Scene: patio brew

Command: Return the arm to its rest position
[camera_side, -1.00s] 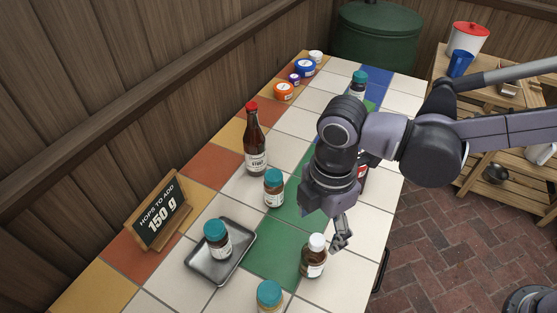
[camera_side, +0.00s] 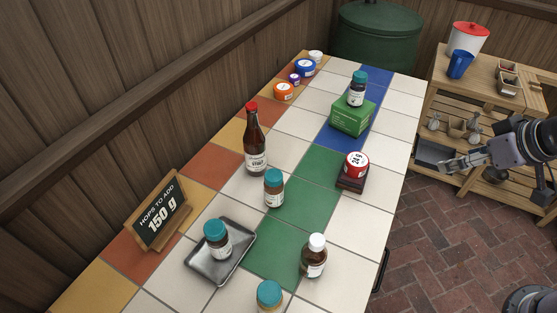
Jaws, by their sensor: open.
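My gripper (camera_side: 450,165) is at the right side of the picture, off the table and over the brick floor, in front of the wooden shelf. Its fingers point left and hold nothing. The tiled table (camera_side: 345,235) stands to its left, with a clear gap between. On the table, a teal-capped jar (camera_side: 216,240) stands in a metal tray (camera_side: 206,278). A white-capped brown bottle (camera_side: 314,257) stands near the right edge.
Another jar (camera_side: 357,90) stands on a green box (camera_side: 352,118). A sauce bottle (camera_side: 255,140) and a sign (camera_side: 160,210) stand left. A wooden shelf (camera_side: 440,105) is behind my gripper.

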